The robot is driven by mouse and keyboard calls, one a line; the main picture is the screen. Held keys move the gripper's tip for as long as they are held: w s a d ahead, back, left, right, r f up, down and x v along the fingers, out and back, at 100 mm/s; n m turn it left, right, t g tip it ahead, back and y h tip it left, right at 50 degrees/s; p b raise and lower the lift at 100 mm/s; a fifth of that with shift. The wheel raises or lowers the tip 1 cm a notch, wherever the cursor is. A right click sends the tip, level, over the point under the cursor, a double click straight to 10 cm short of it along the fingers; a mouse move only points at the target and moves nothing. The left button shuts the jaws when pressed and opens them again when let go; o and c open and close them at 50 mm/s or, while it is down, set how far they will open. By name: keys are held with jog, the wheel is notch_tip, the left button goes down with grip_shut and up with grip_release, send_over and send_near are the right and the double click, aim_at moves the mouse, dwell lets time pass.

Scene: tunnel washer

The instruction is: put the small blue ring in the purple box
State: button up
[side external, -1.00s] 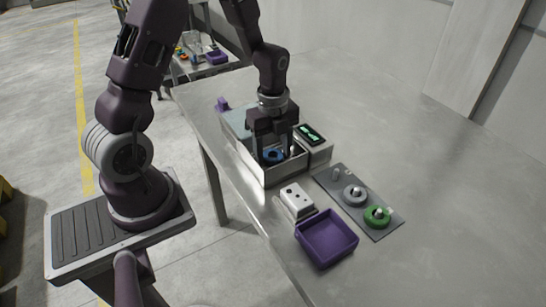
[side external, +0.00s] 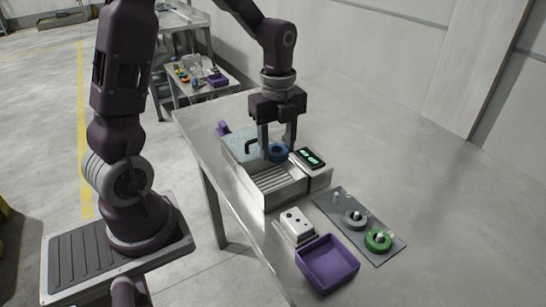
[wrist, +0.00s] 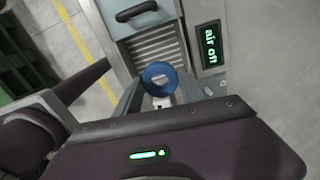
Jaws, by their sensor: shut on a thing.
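The small blue ring (side external: 277,152) is held between the fingertips of my gripper (side external: 277,148), above the open metal washer (side external: 283,197). The ring also shows in the wrist view (wrist: 160,76), over the washer's ribbed floor. The purple box (side external: 327,264) is an open, empty-looking tray near the table's front edge. It stands in front of and to the right of my gripper, well apart from it.
A grey plate (side external: 336,222) with pegs carries a grey ring (side external: 354,220) and a green ring (side external: 378,240). A white block with holes (side external: 296,224) stands between washer and box. The washer's display (wrist: 209,46) reads "air on". The table's right side is clear.

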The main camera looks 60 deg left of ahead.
jog(key=s+d+f+m, duration=0.1)
jog(key=d+m, duration=0.2)
jog(key=d, duration=0.9)
jog(key=s+d+f+m, duration=0.1)
jog(key=s+d+m, duration=0.15)
jog(key=d, duration=0.85)
jog(key=shift+w+d+f, duration=0.1)
jog(key=shift+w+f, duration=0.05)
jog(key=shift+f, duration=1.15)
jog(key=shift+w+f, duration=0.15)
jog(key=shift+f, duration=1.1)
jog(key=shift+f, duration=0.15)
jog(key=o, duration=2)
jog(key=shift+c, duration=0.2)
notch_tip(320, 180, up, 8)
jog(key=shift+f, duration=0.25)
